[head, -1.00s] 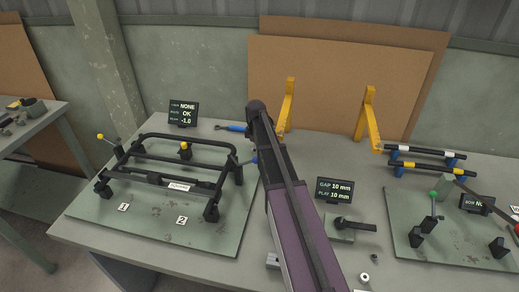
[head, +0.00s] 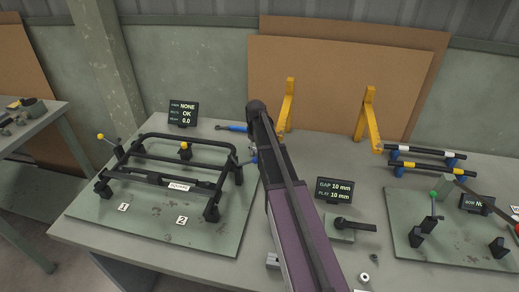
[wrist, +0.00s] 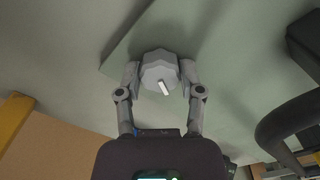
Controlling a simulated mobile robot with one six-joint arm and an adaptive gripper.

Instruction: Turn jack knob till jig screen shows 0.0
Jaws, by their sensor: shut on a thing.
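The jig screen (head: 183,113) stands behind the black tube frame (head: 190,143) in the head view. It reads NONE, OK and 0.0 on its three lines. In the wrist view my gripper (wrist: 163,80) has its two fingers against opposite sides of the grey faceted jack knob (wrist: 158,68). A white pointer mark (wrist: 165,88) on the knob points down and slightly right. In the head view my arm covers the knob and most of the gripper.
The frame sits on a green jig plate (head: 150,222) with several black supports. Right of my arm are a GAP/PLAY screen (head: 335,190) and a black lever (head: 355,224). Yellow brackets (head: 368,115) stand at the back. A second plate (head: 455,245) is at right.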

